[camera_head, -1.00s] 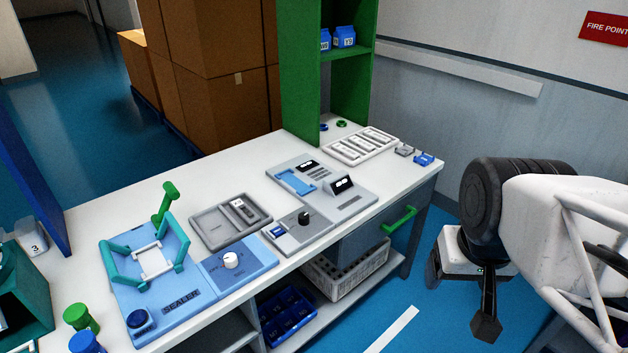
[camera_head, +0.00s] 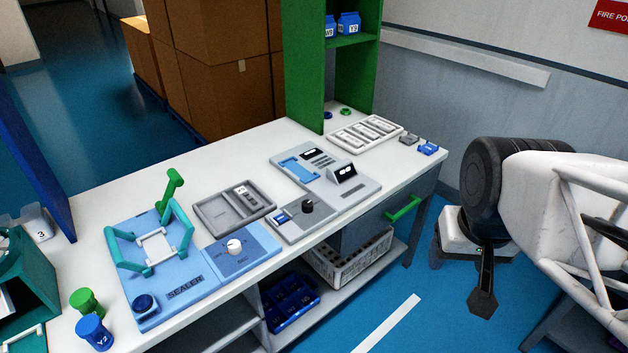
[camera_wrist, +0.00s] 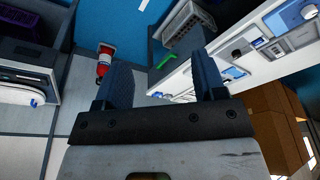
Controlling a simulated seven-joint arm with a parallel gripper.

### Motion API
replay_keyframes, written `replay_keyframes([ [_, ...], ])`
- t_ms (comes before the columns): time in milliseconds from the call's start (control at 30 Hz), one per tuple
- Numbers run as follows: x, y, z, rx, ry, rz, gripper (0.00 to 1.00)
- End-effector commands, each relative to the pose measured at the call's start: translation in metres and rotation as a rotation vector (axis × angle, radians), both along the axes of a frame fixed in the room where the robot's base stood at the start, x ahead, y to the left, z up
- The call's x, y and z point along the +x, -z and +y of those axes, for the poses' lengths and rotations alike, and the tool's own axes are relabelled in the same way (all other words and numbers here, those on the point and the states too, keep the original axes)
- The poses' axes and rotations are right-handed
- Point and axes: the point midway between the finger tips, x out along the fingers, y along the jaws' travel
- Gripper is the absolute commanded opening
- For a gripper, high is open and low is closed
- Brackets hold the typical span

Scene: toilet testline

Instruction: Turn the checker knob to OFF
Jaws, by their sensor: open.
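The checker is a grey unit (camera_head: 340,192) with a dark display and a blue-framed slot, on the white bench in the head view. A black knob (camera_head: 307,206) stands on the grey panel (camera_head: 318,226) at its front left, beside a small blue switch or label. Its OFF marking is too small to read. My gripper (camera_wrist: 163,78) shows in the wrist view with its two dark fingers apart and nothing between them. In the head view my gripper (camera_head: 482,298) hangs over the floor, right of the bench and clear of the knob.
A blue sealer (camera_head: 185,289) with a white knob (camera_head: 234,246) and teal frame stands left of the panel. A grey tray (camera_head: 234,207) lies behind. A green shelf (camera_head: 305,85) rises at the back. A green drawer handle (camera_head: 403,208) protrudes at front right. Floor between bench and arm is clear.

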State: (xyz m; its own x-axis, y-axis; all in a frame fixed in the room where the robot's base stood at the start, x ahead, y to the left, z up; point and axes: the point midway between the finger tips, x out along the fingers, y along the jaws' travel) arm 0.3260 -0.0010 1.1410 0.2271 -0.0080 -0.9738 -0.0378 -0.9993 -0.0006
Motion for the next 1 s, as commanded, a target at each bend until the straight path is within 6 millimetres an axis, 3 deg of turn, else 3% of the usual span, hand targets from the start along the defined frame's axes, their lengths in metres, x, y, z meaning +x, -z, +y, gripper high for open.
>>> replay_keyframes([
  [467, 0.081, -0.003, 0.024, 0.042, 0.117, 0.036, 0.64],
  [1000, 0.186, 0.017, 0.071, 0.085, 0.277, 0.082, 0.64],
])
